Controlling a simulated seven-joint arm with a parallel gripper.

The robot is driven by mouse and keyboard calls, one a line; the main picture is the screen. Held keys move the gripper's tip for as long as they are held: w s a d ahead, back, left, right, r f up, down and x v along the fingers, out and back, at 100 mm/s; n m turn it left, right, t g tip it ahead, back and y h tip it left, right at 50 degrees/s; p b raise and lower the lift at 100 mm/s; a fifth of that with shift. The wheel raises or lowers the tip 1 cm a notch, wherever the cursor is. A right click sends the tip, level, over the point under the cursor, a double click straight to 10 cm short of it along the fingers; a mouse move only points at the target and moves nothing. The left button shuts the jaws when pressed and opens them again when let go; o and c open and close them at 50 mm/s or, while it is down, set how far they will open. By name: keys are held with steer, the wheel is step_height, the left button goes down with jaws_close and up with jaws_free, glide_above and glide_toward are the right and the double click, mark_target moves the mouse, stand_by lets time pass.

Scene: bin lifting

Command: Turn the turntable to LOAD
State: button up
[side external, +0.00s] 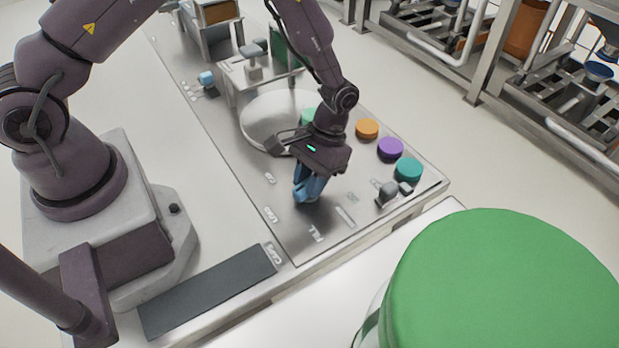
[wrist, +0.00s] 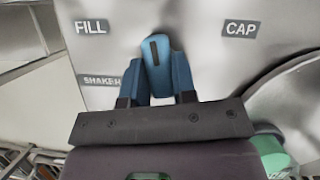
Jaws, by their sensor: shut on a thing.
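The turntable (side external: 262,118) is a pale round disc in the bench top, partly behind my gripper. Part of its rim shows at the right of the wrist view (wrist: 292,88). My gripper (side external: 308,188) points down beside the disc, with its blue fingers (wrist: 157,85) shut on a blue upright handle (wrist: 156,62). The handle has a dark mark on top, pointing to the top of the wrist view, between the labels FILL (wrist: 91,27) and CAP (wrist: 240,30). A small label that appears to read LOAD (side external: 270,214) lies left of the gripper; the wrist view does not show it.
Orange (side external: 367,128), purple (side external: 390,149) and teal (side external: 408,169) caps stand in a row to the right. A grey knobbed part (side external: 387,193) stands near the bench corner. A pale green item (wrist: 272,155) is near the disc's rim. A large green lid (side external: 500,285) fills the foreground.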

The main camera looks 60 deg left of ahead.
steer(key=shift+m+y, duration=0.5)
steer(key=shift+m, duration=0.5)
steer(key=o, duration=0.9)
steer(key=v, duration=1.3)
